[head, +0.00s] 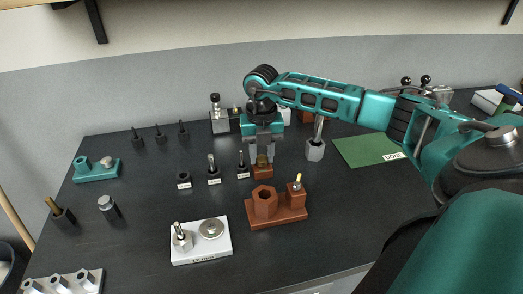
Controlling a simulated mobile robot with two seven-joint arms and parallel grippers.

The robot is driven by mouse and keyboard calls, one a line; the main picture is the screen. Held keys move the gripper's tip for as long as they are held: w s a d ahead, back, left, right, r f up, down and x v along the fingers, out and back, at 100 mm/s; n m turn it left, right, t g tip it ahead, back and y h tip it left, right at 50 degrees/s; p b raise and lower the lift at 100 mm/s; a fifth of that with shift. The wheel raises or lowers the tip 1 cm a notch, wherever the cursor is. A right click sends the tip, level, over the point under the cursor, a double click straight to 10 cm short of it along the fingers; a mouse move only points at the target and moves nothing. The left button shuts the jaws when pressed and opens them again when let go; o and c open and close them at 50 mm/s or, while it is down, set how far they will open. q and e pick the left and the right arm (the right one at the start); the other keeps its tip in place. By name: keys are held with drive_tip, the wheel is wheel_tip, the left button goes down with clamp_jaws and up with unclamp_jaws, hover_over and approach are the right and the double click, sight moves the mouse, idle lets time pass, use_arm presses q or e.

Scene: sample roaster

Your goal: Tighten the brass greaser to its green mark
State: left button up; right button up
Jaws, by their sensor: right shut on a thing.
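My right gripper (262,158) points straight down near the middle of the bench. It is shut on the brass greaser (262,161), a small brass-coloured piece seated on a small brown block (263,172). The fingers cover much of the greaser's sides. Its green mark cannot be made out at this size. My left gripper is not in view.
A larger brown fixture (278,220) with a hexagonal block stands just in front. A white plate (190,255) with metal parts lies front left. Small labelled black holders stand left of the gripper. The front right bench is clear.

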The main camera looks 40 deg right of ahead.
sight(262, 157)
drive_tip(key=shift+m, duration=0.4)
drive_tip(key=o, duration=1)
drive_tip(key=shift+o, duration=0.2)
drive_tip(key=shift+r, duration=0.1)
wheel_tip(262, 157, up, 13)
idle(0.5)
